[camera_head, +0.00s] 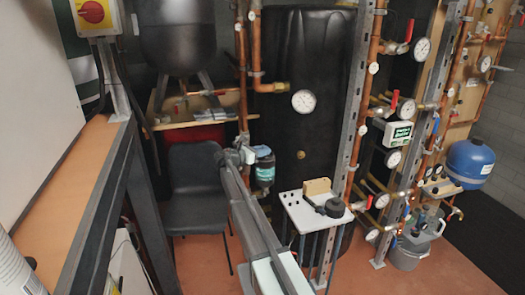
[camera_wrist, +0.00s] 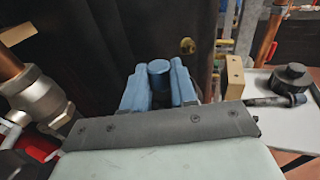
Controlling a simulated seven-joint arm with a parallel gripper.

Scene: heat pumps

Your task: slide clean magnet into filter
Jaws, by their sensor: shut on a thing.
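My gripper (camera_wrist: 158,86) is shut on a dark blue, round-topped piece (camera_wrist: 158,67), which seems to be the magnet. Its blue fingers stand on either side of the piece, and its lower part is hidden behind the wrist. In the head view my gripper (camera_head: 243,153) is beside the filter (camera_head: 264,168), a black and teal cylinder near the copper pipe. I cannot tell whether the magnet touches the filter or is partly in it. The filter is not clear in the wrist view.
A white shelf (camera_head: 303,212) at the right holds a wooden block (camera_wrist: 235,77), a black cap (camera_wrist: 291,76) and a black rod (camera_wrist: 275,101). A metal pipe fitting (camera_wrist: 42,98) is close at the left. A large black tank (camera_head: 305,120) stands behind; a chair (camera_head: 195,185) is left.

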